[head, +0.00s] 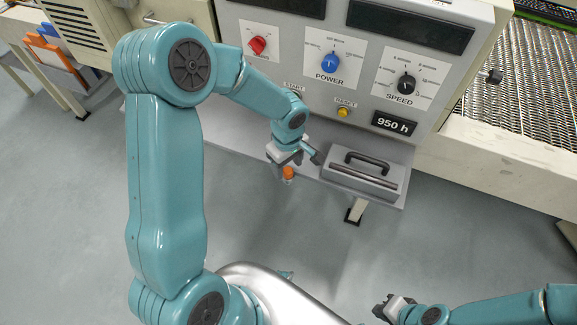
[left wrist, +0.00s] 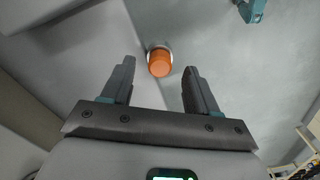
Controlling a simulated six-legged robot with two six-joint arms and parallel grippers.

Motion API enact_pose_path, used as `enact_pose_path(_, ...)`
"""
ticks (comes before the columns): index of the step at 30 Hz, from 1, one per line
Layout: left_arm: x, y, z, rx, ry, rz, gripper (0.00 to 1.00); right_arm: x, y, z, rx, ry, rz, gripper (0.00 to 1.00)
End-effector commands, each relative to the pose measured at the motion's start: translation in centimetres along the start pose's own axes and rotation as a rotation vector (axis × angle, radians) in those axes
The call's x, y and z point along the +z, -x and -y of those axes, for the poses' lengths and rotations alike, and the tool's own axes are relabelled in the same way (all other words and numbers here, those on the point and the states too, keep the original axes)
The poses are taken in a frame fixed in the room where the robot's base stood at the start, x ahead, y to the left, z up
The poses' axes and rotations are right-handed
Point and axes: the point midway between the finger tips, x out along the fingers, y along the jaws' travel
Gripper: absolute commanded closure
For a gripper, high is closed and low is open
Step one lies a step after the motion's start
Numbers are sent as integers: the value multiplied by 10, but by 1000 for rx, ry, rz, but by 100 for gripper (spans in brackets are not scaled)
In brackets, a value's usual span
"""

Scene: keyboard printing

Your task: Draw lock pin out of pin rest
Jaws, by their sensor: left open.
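The lock pin shows as an orange cap (head: 288,173) just below my left gripper in the head view. In the left wrist view the orange cap (left wrist: 160,62) has a pale ring at its base and lies between the fingertips, seen end-on. My left gripper (head: 301,162) is open, with one finger on each side of the cap in the left wrist view (left wrist: 158,72); I see no contact. The pin's shaft and the pin rest cannot be made out. My right gripper (head: 386,307) is low in the head view, away from the pin; its finger gap is unclear.
A grey ledge (head: 386,200) with a dark handle (head: 367,160) is right of my left gripper. Above it is a panel with red (head: 257,45), blue (head: 330,62) and black (head: 405,86) knobs and a yellow button (head: 343,112). A mesh conveyor (head: 525,90) stands right.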

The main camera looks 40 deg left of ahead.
Motion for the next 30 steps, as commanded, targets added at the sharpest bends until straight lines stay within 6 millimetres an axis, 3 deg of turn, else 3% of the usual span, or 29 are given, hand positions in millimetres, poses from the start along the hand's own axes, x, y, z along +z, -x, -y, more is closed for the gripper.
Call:
enact_pose_path(5, 1, -13, 0, -1, 1, 1, 41, 0, -1, 0, 0, 0, 0, 100)
enact_pose_path(13, 2, -14, -2, 0, 0, 1, 41, 0, -1, 0, 0, 0, 0, 100)
enact_pose_path(14, 2, -14, -2, 0, 0, 1, 47, 0, -1, 0, 0, 0, 0, 100)
enact_pose_path(18, 2, -14, -1, 0, 0, 1, 93, 0, -1, 0, 0, 0, 0, 100)
enact_pose_path(19, 2, -14, -1, 0, 0, 1, 100, 0, -1, 0, 0, 0, 0, 100)
enact_pose_path(20, 2, -14, -1, 0, 0, 1, 100, 0, -1, 0, 0, 0, 0, 100)
enact_pose_path(21, 2, -14, -1, 0, 0, 1, 78, 0, -1, 0, 0, 0, 0, 100)
enact_pose_path(23, 2, -14, -1, 0, 0, 1, 97, 0, -1, 0, 0, 0, 0, 100)
enact_pose_path(24, 2, -13, -1, 0, 0, 1, 100, 0, -1, 0, 0, 0, 0, 100)
enact_pose_path(30, 2, -12, -1, 0, 0, 0, 100, 0, 0, 0, 0, 0, 0, 100)
